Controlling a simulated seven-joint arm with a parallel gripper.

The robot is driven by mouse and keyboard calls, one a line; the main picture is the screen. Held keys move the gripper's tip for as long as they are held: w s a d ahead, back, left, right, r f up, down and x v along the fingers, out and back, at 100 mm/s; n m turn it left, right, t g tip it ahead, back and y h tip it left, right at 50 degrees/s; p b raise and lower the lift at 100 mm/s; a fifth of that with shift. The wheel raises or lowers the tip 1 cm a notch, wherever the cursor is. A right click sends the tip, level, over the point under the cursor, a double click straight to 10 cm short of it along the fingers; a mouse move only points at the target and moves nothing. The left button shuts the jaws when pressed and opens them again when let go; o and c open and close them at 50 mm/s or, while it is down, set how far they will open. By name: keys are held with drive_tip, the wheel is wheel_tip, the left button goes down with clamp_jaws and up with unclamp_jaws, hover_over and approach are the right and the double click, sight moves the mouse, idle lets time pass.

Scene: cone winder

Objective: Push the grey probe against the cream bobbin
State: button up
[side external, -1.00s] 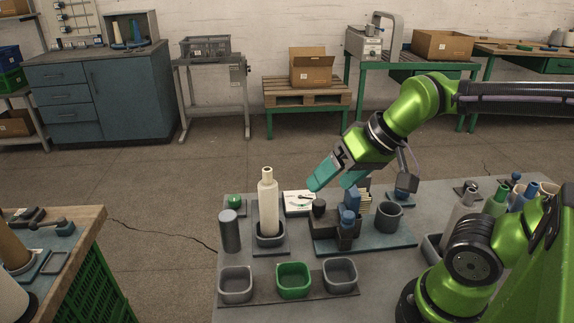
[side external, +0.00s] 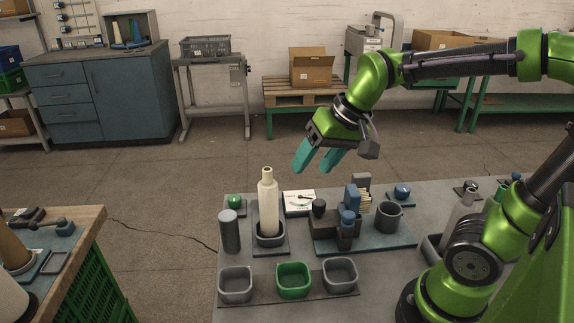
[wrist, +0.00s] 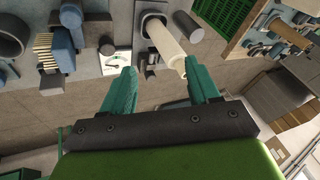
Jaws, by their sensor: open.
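The cream bobbin (side external: 268,203) stands upright in a dark grey holder on the table in the side view. It also shows in the wrist view (wrist: 166,45), beyond my fingertips. My gripper (side external: 316,165) is open and empty, above and to the right of the bobbin, apart from everything. A dark grey cylinder (side external: 230,232) stands upright left of the bobbin, with a gap between. A smaller dark cylindrical piece (side external: 319,208) sits right of the bobbin, by a fixture. I cannot tell for sure which of these is the grey probe.
A white gauge card (side external: 300,201) lies behind and right of the bobbin. A blue and dark fixture (side external: 347,222) and a grey cup (side external: 389,216) stand further right. A green bin (side external: 293,280) sits between two grey bins at the front. The air around my gripper is clear.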

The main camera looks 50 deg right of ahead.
drive_tip(key=shift+w+d+f+m+g+h, duration=0.4)
drive_tip(key=shift+w+d+m+g, duration=1.2)
drive_tip(key=shift+w, duration=3.65)
drive_tip(key=shift+w+d+f+m+g+h, duration=0.15)
drive_tip(key=shift+w+d+m+g+h, duration=0.6)
drive_tip(key=shift+w+d+m, duration=2.95)
drive_tip(key=w+a+f+n, duration=0.1)
drive_tip(key=f, duration=0.4)
drive_tip(key=w+f+n, duration=0.1)
drive_tip(key=f, duration=0.4)
drive_tip(key=w+a+f+n, duration=0.1)
drive_tip(key=f, duration=0.5)
drive_tip(key=shift+a+n+g+y, duration=0.25)
drive_tip(key=shift+a+n, duration=0.05)
drive_tip(key=shift+r, duration=0.1)
drive_tip(key=shift+c, duration=0.2)
